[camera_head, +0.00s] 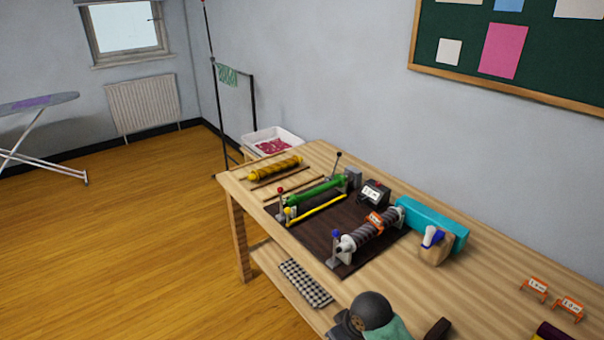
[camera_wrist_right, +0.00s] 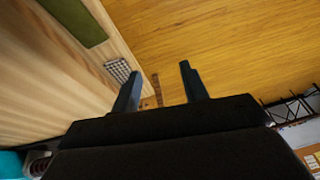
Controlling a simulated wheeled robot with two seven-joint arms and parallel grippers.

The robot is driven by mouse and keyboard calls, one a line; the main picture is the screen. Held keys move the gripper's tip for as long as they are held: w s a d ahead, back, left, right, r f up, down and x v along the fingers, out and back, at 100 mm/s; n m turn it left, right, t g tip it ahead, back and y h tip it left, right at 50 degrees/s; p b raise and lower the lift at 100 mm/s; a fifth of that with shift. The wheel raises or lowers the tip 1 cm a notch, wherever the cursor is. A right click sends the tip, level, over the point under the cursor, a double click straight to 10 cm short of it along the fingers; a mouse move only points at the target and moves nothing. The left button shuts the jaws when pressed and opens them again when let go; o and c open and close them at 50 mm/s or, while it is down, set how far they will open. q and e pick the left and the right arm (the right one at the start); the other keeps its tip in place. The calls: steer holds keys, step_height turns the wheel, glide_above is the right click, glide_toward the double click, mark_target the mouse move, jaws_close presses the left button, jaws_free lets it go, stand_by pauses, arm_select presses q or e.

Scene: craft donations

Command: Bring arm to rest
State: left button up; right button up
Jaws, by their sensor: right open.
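My right gripper (camera_wrist_right: 160,72) shows in the right wrist view with its two dark fingers apart and nothing between them. It points down past the edge of the wooden table (camera_wrist_right: 55,75), over the wooden floor. A checkered cloth (camera_wrist_right: 118,69) shows beside the left finger, and it also lies on the lower shelf in the head view (camera_head: 305,283). My left gripper shows in no view.
The table top (camera_head: 500,265) holds a dark mat (camera_head: 335,225) with striped rollers, a teal box (camera_head: 432,222), a wooden block (camera_head: 436,250) and small orange tags (camera_head: 534,289).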

steer(key=s+d+f+m+h, duration=0.1)
steer(key=s+d+m, duration=0.1)
steer(key=s+d, duration=0.35)
steer(key=s+d+f+m+t+h, duration=0.1)
steer(key=s+d, duration=0.2)
steer(key=s, duration=0.5)
steer(key=s+d+m+h, duration=0.1)
steer(key=s+d+m, duration=0.1)
steer(key=s+d, duration=0.35)
steer(key=a+f+g, duration=0.1)
steer(key=a+f, duration=0.1)
steer(key=f, duration=1.1)
steer(key=a+f, duration=0.2)
steer(key=f, duration=1.1)
arm_select(q)
steer(key=shift+s, duration=0.15)
arm_select(e)
steer(key=s+f, duration=0.3)
steer(key=f, duration=0.7)
steer(key=s+f, duration=0.4)
steer(key=f, duration=0.7)
steer(key=shift+s+g+y, duration=0.3)
steer(key=shift+g, duration=0.1)
